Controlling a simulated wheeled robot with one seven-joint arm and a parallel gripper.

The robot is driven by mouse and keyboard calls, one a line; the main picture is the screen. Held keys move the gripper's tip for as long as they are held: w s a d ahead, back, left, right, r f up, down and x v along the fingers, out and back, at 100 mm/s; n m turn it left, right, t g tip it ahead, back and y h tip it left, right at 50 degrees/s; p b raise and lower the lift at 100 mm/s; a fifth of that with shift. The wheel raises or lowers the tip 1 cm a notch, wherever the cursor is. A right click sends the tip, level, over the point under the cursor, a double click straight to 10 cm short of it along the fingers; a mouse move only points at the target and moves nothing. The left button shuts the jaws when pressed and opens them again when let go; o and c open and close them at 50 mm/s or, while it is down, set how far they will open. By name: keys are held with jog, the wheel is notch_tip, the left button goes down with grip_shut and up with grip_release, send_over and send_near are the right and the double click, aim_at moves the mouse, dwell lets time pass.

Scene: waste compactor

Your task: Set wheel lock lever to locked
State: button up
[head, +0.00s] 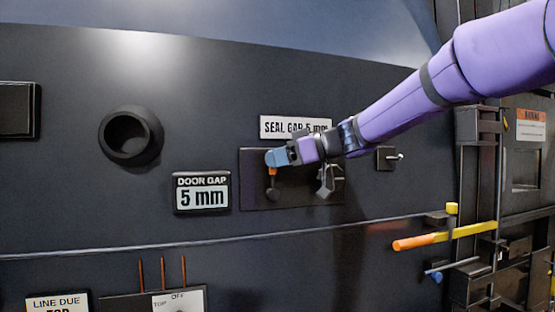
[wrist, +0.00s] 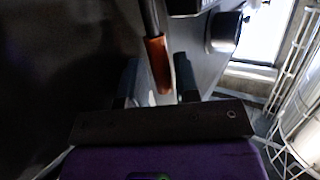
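A small orange-handled lever (head: 272,184) sits on a dark plate (head: 256,201) on the black wall. No label I can read names it as the wheel lock lever. My gripper (head: 273,158) is at its upper end and hides part of it. In the wrist view the lever's orange-brown grip (wrist: 158,62), on a dark rod, reaches between the two fingers of my gripper (wrist: 158,92). The fingers stand apart, with a gap showing beside the grip; I see no firm contact.
A "DOOR GAP 5 mm" display (head: 202,192) is left of the plate. A "SEAL GAP 5 mm" sign (head: 290,127) is above it, partly behind my arm. A dark clamp-like part (head: 327,181) is close right of my gripper. A yellow-orange bar (head: 440,237) juts out at right.

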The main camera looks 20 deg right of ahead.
jog(key=v, duration=1)
jog(key=shift+s+d, duration=0.2)
jog(key=shift+d, duration=0.15)
jog(key=shift+r, duration=0.1)
jog(key=s+f+m+g+h, duration=0.3)
jog(key=s+f+m+h, duration=0.8)
jog(key=s+f, duration=1)
jog(key=s+h, duration=0.1)
jog(key=s, duration=0.2)
jog(key=shift+a+f, duration=0.15)
jog(key=shift+a, duration=0.05)
